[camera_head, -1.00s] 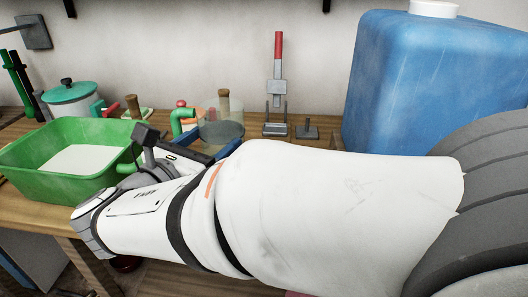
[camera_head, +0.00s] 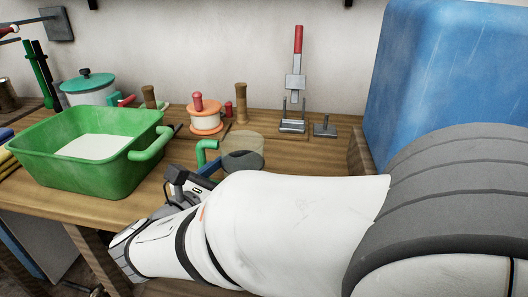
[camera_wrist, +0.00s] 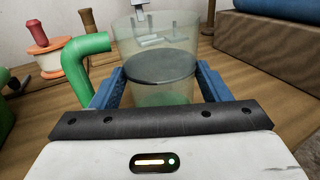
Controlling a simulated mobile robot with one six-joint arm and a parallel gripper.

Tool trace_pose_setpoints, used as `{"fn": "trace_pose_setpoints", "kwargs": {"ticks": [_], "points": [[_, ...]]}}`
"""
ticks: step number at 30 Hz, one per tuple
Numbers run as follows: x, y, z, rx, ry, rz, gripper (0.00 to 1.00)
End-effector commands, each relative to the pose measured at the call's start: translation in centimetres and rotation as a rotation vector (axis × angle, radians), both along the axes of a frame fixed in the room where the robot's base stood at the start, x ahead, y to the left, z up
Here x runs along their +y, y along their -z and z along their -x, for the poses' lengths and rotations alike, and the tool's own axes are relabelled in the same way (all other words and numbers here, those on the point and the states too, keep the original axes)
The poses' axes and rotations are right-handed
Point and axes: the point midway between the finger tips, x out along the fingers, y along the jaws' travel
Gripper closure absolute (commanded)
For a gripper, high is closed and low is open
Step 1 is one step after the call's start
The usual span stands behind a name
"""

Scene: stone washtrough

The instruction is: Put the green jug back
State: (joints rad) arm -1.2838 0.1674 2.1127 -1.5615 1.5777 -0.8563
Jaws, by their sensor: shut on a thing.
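The green jug (camera_head: 243,146) is a see-through, pale green vessel with a solid green handle on its left and a dark grey disc-like surface inside. In the wrist view the jug (camera_wrist: 150,40) stands roughly upright between the blue fingers of my gripper (camera_wrist: 160,82). The fingers are shut on it from both sides, and the handle sticks out to the left. In the head view my gripper (camera_head: 216,172) is partly hidden by my arm, as is the jug's lower part. I cannot tell whether the jug's base touches the wooden bench (camera_head: 300,153).
A green basin (camera_head: 132,172) stands left of the jug. A spool with orange rims (camera_head: 205,120), wooden pegs and a red-handled clamp (camera_head: 294,85) stand behind. A big blue container (camera_head: 440,70) fills the right. Some bench is bare between clamp and jug.

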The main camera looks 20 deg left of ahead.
Motion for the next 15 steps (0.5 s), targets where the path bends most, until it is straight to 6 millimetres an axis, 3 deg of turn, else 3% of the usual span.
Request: {"fn": "trace_pose_setpoints", "kwargs": {"ticks": [5, 6, 13, 15], "points": [[0.03, 0.28, 0.01, 0.000, -0.001, 0.000, 0.70], [0.03, 0.30, 0.02, 0.000, -0.001, 0.000, 0.29], [0.04, 0.27, 0.04, 0.000, -0.001, 0.000, 0.10], [0.04, 0.27, 0.04, 0.000, -0.001, 0.000, 0.08]]}}
